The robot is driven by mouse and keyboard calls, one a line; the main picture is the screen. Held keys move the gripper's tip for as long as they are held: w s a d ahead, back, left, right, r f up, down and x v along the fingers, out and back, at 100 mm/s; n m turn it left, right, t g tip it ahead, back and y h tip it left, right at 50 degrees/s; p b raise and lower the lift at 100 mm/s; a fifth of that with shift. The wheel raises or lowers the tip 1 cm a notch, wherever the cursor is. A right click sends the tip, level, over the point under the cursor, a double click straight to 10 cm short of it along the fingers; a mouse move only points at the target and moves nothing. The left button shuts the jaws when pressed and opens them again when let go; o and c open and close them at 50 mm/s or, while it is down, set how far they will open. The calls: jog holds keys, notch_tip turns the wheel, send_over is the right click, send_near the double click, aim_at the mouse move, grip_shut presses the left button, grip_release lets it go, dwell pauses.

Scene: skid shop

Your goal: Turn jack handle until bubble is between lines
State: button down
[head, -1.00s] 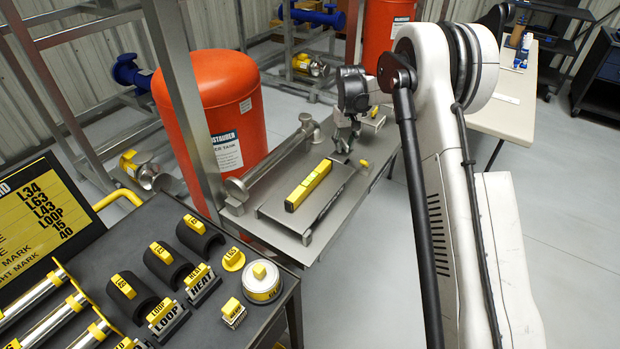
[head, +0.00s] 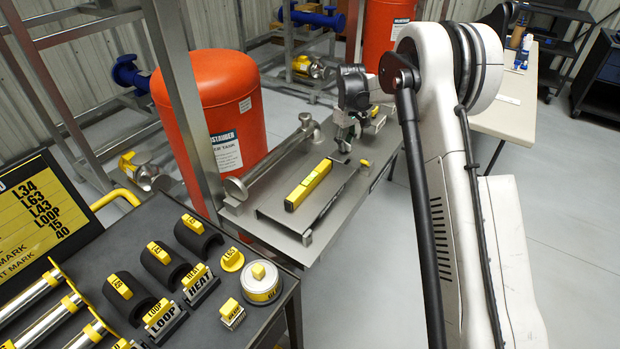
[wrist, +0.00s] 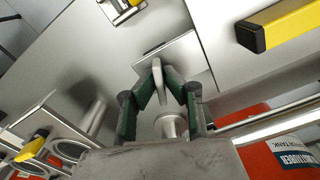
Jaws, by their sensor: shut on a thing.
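The yellow spirit level (head: 308,187) lies on a raised grey plate (head: 272,209) on the metal bench. Its end also shows at the upper right of the wrist view (wrist: 280,25). The bubble and its lines are too small to make out. My gripper (head: 345,145) is low over the far end of the bench, beyond the level. In the wrist view my gripper (wrist: 162,72) has its green-padded fingers closed about a thin grey jack handle (wrist: 158,66). The fingers hide part of the handle.
A pipe assembly (head: 270,160) runs along the bench's left side, beside an orange tank (head: 205,100). Small yellow-tabbed parts (head: 365,162) sit near my gripper. A dark cart (head: 215,300) with labelled parts stands in front. Open floor lies to the right.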

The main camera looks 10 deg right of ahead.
jog(key=shift+n+b, duration=0.5)
jog(key=shift+n, duration=0.5)
jog(key=shift+r+n, duration=0.1)
jog(key=shift+n, duration=0.6)
jog(key=shift+n+b, duration=0.7)
jog(key=shift+n, duration=1)
jog(key=shift+n, duration=0.4)
jog(key=c, duration=1.9)
grip_release()
